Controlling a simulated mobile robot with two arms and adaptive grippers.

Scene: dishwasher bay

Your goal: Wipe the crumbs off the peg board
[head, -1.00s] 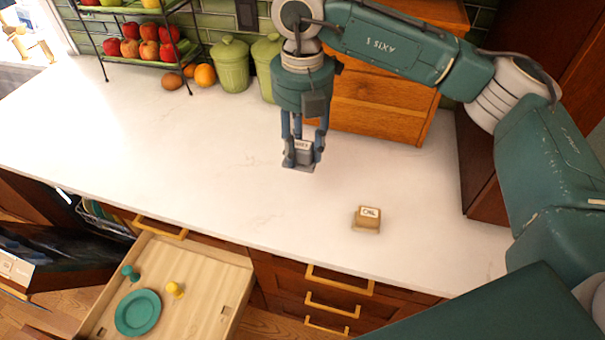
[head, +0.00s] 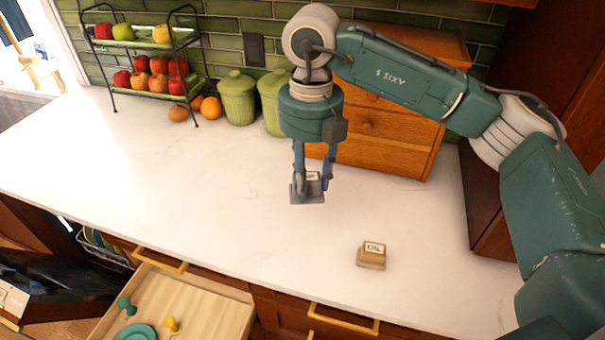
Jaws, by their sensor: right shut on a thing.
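My right gripper (head: 313,183) is shut on a small grey block (head: 307,195) with a white label, partly hidden by the fingers. The label is too small to read. It hangs over the white counter; I cannot tell whether the block touches it. A pulled-out drawer (head: 222,303) at the lower left has a light wooden board inside. A teal peg (head: 127,306) and a yellow peg (head: 171,323) stand on it, beside a teal plate (head: 135,333) cut off by the frame. I see no crumbs. My left gripper is not in view.
A tan block labelled OIL (head: 371,256) sits near the counter's front edge. Green canisters (head: 237,98), a fruit rack (head: 150,43) and a wooden drawer chest (head: 385,135) stand at the back. An open dishwasher (head: 60,280) is at the lower left. The middle counter (head: 190,190) is clear.

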